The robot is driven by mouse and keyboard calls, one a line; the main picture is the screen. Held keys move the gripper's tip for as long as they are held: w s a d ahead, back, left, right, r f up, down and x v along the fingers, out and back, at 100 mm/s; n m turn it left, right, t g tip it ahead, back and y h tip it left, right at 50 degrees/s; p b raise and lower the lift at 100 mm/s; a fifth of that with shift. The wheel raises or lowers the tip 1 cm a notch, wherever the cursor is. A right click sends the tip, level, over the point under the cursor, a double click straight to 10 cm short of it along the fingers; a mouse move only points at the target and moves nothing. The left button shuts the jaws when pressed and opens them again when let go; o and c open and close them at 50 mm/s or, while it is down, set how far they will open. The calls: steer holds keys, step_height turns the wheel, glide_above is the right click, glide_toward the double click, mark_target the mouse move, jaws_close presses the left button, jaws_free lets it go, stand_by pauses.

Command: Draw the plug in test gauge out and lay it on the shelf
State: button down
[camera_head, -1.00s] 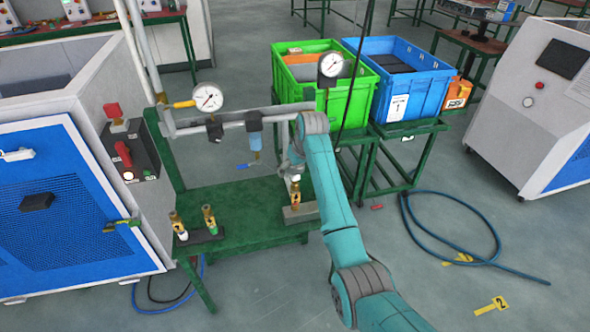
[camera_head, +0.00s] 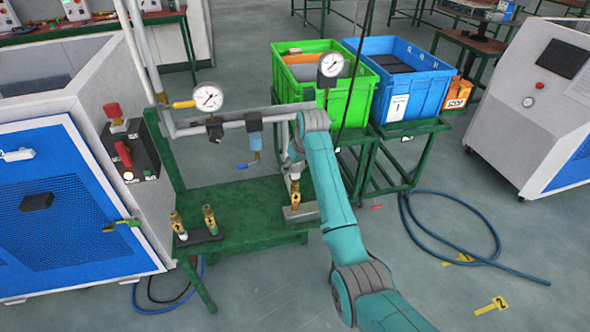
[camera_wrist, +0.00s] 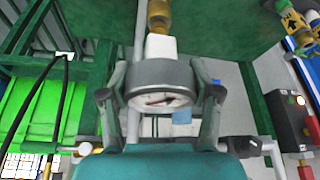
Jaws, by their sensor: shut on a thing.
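The plug-in test gauge (camera_wrist: 160,99) is a round dial with a grey rim and a white block on its stem. My gripper (camera_wrist: 160,92) is shut on its rim, one finger on each side. A brass fitting (camera_wrist: 159,14) lies in line beyond the white block; I cannot tell whether they are still joined. In the head view my gripper (camera_head: 294,163) is over the right end of the green shelf (camera_head: 248,204), above a brass fitting (camera_head: 296,198) in a grey block. The gauge's dial is hidden there by my arm.
Two brass fittings (camera_head: 209,218) stand on a dark base at the shelf's left front. A pipe with fixed gauges (camera_head: 207,97) and a blue filter (camera_head: 254,142) runs behind. Green (camera_head: 350,105) and blue (camera_head: 427,92) crates stand behind right. The shelf's middle is bare.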

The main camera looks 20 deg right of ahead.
steer(key=shift+r, duration=2.25)
steer(key=shift+r, duration=1.35)
